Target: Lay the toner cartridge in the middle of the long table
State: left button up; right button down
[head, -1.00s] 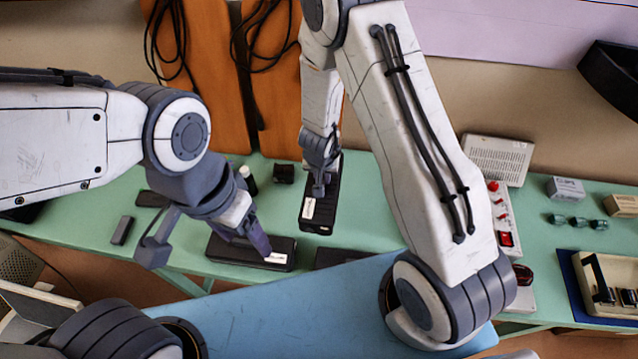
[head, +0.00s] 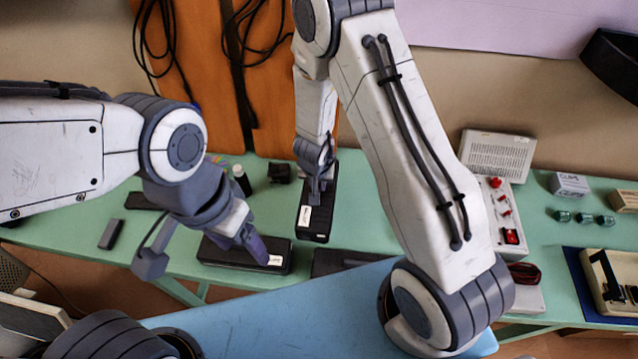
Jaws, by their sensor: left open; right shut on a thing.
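A long black cartridge-like box (head: 315,226) with a white label is gripped by my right gripper (head: 317,192) over the green long table (head: 360,215). I cannot tell whether its underside touches the tabletop. A similar black box with a label (head: 226,251) lies near the table's front edge. My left gripper (head: 258,248) is open, with its fingers at that box's top; I cannot tell whether they touch it. A third black box (head: 338,261) lies to the right, partly hidden by the blue surface. Which of them is the toner cartridge is unclear.
A white vented box (head: 498,153), a panel with red buttons (head: 500,215), green jars (head: 585,218) and a tray (head: 610,283) stand on the right. A small dark block (head: 280,172) and a white-capped bottle (head: 241,178) stand behind. A blue surface (head: 290,310) is in front.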

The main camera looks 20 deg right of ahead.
jog(key=shift+f, duration=0.15)
jog(key=c, duration=0.8)
grip_release()
jog(key=shift+c, duration=0.2)
jog(key=p+v, duration=0.8)
jog(key=v, duration=0.5)
jog(key=s+a+r+n+g+y, duration=0.1)
jog(key=s+a+r+n+y, duration=0.6)
jog(key=a+r, duration=0.65)
jog(key=s+d+r+n+g+h, duration=0.1)
jog(key=s+d+r+n+h, duration=0.1)
jog(key=s, duration=0.5)
jog(key=s+d+r+n+h, duration=0.2)
jog(key=s+d+r+n, duration=0.1)
jog(key=s, duration=0.4)
notch_tip(320, 180, up, 2)
jog(key=shift+d+r+g+h, duration=0.1)
jog(key=shift+d+g+h, duration=0.3)
jog(key=shift+d, duration=0.4)
